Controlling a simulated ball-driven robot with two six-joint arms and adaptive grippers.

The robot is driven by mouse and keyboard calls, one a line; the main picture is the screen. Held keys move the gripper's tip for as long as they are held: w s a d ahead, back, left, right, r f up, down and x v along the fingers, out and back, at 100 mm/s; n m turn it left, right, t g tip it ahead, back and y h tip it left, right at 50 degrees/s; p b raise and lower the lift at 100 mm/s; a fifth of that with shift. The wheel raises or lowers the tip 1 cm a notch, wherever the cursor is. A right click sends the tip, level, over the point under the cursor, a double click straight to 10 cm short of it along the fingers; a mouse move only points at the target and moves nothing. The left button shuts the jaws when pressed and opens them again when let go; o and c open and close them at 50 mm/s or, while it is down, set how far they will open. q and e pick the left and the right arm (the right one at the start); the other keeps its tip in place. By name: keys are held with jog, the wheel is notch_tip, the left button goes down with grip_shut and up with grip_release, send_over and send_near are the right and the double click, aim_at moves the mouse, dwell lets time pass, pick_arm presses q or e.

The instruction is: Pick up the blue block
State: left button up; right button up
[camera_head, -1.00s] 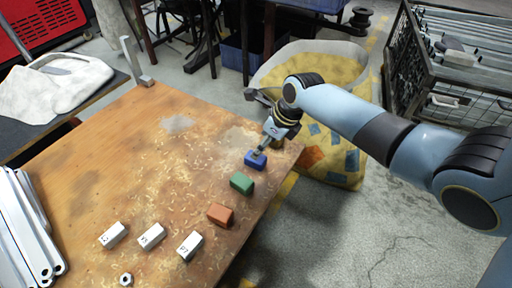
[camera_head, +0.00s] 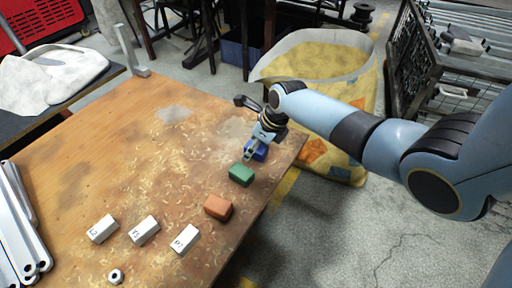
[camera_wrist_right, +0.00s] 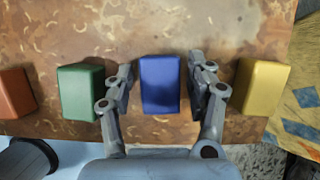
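The blue block (camera_head: 259,150) lies near the right edge of the wooden table, partly hidden by my right gripper (camera_head: 251,150) in the head view. In the right wrist view, the blue block (camera_wrist_right: 160,85) sits between the two fingers of the open right gripper (camera_wrist_right: 160,72). A narrow gap shows on each side of the block. One finger is between it and the green block, the other between it and the yellow block. My left gripper is not in view.
The green block (camera_wrist_right: 80,92) and yellow block (camera_wrist_right: 262,87) flank the fingers closely. An orange block (camera_head: 218,207) and white labelled blocks (camera_head: 144,230) lie nearer on the table (camera_head: 130,130).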

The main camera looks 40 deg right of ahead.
jog(key=c, duration=1)
jog(key=shift+c, duration=0.2)
jog(key=shift+r, duration=0.1)
